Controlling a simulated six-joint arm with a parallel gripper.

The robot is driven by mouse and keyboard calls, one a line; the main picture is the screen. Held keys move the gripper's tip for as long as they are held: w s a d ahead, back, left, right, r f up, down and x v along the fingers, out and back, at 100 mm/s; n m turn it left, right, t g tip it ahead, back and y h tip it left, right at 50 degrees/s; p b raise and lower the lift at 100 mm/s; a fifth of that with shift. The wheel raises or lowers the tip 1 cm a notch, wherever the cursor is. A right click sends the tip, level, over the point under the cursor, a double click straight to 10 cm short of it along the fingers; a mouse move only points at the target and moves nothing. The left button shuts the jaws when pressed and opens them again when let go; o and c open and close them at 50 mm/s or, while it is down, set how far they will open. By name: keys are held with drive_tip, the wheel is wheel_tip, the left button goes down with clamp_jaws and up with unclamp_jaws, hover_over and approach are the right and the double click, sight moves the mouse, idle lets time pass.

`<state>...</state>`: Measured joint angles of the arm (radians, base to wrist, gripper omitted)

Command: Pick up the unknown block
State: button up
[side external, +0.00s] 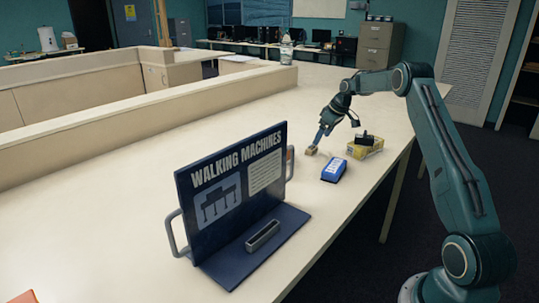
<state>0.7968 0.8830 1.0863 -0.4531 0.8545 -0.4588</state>
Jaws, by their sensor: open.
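A small tan block (311,150) lies on the pale table, at the tip of my gripper. My gripper (317,141) points down and to the left, with its fingertips just above or at the block. My gripper is open. The fingers are too small in the picture to tell whether they are around the block or only beside it, or whether they touch it.
A blue box (334,169) lies right of the block. A yellow box (360,151) with a black object (366,139) on it stands farther right, near the table edge. A dark "Walking Machines" display (235,190) stands in front. The table left of the block is clear.

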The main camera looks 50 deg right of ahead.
sight(315, 149)
drive_tip(key=shift+w+f, duration=0.25)
drive_tip(key=shift+f, duration=0.3)
drive_tip(key=shift+f, duration=0.1)
drive_tip(key=shift+x, duration=2.55)
drive_tip(key=shift+w+a, duration=0.1)
drive_tip(key=shift+c, duration=0.2)
drive_tip(key=c, duration=1)
